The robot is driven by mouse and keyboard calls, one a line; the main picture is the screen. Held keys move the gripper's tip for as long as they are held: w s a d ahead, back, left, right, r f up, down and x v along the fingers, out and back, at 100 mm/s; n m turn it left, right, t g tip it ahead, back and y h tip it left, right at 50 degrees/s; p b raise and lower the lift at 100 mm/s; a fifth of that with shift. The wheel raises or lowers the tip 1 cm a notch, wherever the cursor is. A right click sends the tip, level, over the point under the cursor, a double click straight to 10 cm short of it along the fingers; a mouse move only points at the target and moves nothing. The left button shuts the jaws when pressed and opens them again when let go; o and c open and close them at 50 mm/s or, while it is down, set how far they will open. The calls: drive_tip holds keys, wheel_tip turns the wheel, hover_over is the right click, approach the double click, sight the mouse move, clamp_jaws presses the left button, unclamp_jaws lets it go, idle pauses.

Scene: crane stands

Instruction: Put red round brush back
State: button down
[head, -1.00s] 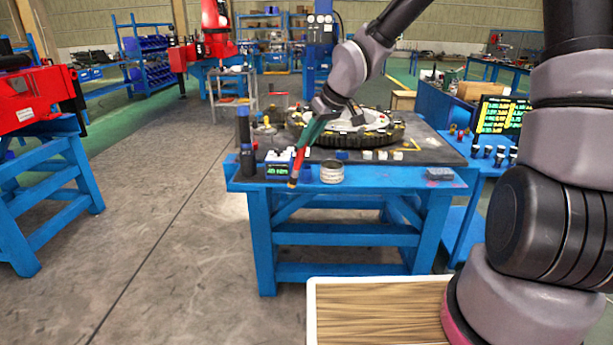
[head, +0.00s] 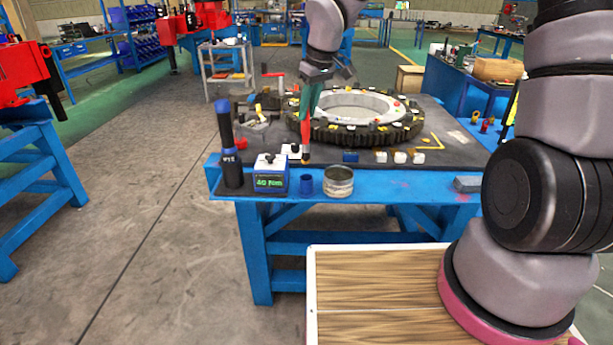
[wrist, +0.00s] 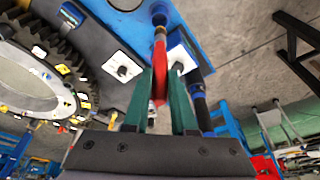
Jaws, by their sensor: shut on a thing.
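My gripper (head: 312,88), with green fingers, is shut on the red brush (head: 307,128). It holds the brush nearly upright, dark end down, above the front left part of the blue bench (head: 412,190). In the wrist view the brush (wrist: 159,62) sits between the fingers of my gripper (wrist: 163,82) and points away from them. A small blue cup (head: 306,185) stands near the bench's front edge, a little below the brush end in the head view. Whether the brush end touches anything is unclear.
An open metal tin (head: 338,182) stands right of the cup. A display box (head: 271,175) and a tall black holder with a blue-banded handle (head: 228,148) stand left of it. A large toothed ring (head: 355,118) lies behind. Small blocks (head: 400,157) lie to the right.

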sight(308, 144)
wheel_tip(308, 144, down, 10)
drive_tip(key=shift+w+r, duration=0.1)
drive_tip(key=c, duration=0.7)
unclamp_jaws()
drive_tip(key=v, duration=1.2)
drive_tip(key=s+d+r+m+t, duration=0.1)
drive_tip(key=s+d+r+m, duration=0.3)
drive_tip(key=s+d+r, duration=0.1)
drive_tip(key=s+d+r+m+t, duration=0.2)
drive_tip(key=s+d+r+m, duration=0.2)
drive_tip(key=d, duration=0.5)
drive_tip(key=s+d+r+m+t, duration=0.1)
drive_tip(key=s+d+r+m, duration=0.4)
drive_tip(key=s+d+r, duration=0.3)
drive_tip(key=shift+r+t, duration=0.4)
drive_tip(key=shift+r, duration=0.35)
